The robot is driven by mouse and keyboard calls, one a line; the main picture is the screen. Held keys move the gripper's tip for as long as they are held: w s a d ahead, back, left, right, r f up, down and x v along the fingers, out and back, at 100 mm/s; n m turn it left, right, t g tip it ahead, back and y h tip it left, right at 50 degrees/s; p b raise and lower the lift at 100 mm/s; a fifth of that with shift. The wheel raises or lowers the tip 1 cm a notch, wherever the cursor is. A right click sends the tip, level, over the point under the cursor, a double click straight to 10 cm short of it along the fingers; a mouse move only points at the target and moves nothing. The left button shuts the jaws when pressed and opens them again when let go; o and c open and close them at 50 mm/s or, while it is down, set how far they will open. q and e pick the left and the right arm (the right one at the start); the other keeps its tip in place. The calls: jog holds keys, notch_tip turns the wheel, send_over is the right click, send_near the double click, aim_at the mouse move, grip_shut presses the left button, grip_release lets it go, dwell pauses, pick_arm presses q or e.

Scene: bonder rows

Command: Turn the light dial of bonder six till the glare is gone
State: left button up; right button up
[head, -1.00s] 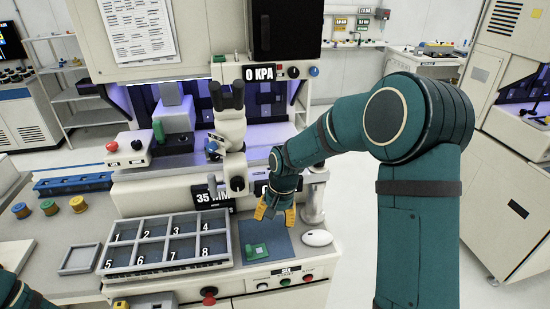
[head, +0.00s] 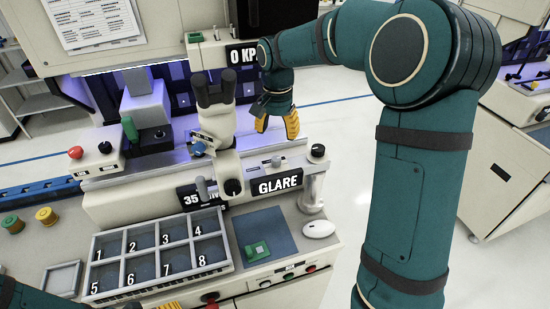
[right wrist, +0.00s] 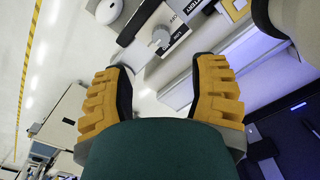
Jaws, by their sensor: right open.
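The sign of the bonder (head: 277,184) in front reads GLARE. A black-topped dial (head: 317,151) stands on a pale post at the sign's right, and a small grey knob (head: 276,161) sits above the sign. A black knob (head: 233,187) is left of it. My right gripper (head: 277,123) is open and empty, fingers down, above the grey knob and apart from it. In the right wrist view, its two yellow fingers (right wrist: 160,95) are spread, with a grey dial (right wrist: 160,38) on a labelled box beyond them.
The microscope (head: 215,115) stands just left of my right gripper. A numbered tray (head: 160,285), a blue mat (head: 265,232) and a white mouse (head: 318,229) lie in front. A 0 KPA display (head: 242,55) hangs behind.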

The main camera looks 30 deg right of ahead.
aim_at(276, 158)
notch_tip(276, 158, down, 10)
jog(key=shift+w+f+b, duration=0.1)
jog(key=shift+f+b, duration=0.15)
jog(key=shift+b, duration=0.05)
grip_shut()
